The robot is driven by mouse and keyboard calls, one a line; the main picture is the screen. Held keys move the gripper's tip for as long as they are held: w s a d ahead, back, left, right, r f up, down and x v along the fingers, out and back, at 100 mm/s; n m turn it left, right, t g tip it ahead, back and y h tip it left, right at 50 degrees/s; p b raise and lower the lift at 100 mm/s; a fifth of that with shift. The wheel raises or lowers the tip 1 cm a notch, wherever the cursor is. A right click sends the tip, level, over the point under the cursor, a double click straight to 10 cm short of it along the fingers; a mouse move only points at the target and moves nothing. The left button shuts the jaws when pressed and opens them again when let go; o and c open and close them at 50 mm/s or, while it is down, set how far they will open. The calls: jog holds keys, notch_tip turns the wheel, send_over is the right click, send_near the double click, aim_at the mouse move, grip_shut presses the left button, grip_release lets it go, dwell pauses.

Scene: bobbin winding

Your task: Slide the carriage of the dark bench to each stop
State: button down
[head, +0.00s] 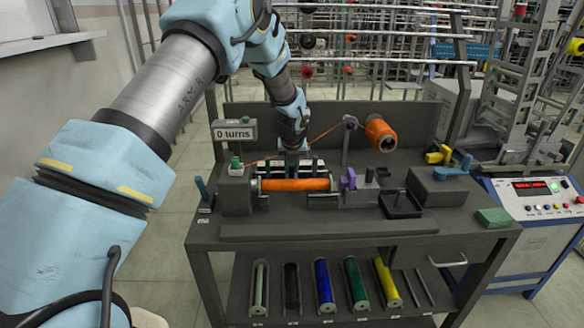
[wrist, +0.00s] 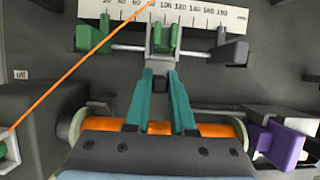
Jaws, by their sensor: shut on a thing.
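The dark bench (head: 330,228) stands in front of me. In the wrist view its grey carriage (wrist: 160,42) sits on a thin rod, below the middle of a white millimetre scale (wrist: 205,14). In the head view my gripper (head: 293,152) is over the bench behind an orange-wound bobbin (head: 295,184).
Orange thread (wrist: 75,65) crosses left of the fingers, up to the carriage. An orange spool (head: 379,132) stands back right; a sign (head: 234,130) reads "0 turns". A purple part (wrist: 282,147) is right of the bobbin. Coloured rollers (head: 324,285) lie on the lower shelf.

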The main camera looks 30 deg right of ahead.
jog(key=a, duration=0.1)
jog(key=w+a, duration=0.1)
jog(key=a, duration=0.1)
jog(key=w+a, duration=0.1)
jog(key=shift+w+a+p, duration=0.1)
jog(key=shift+a+p, duration=0.2)
jog(key=shift+p, duration=0.1)
jog(key=c, duration=0.8)
grip_release()
jog(key=shift+o, duration=0.2)
jog(key=b+v, duration=0.2)
jog(key=v, duration=0.8)
jog(key=shift+r, duration=0.4)
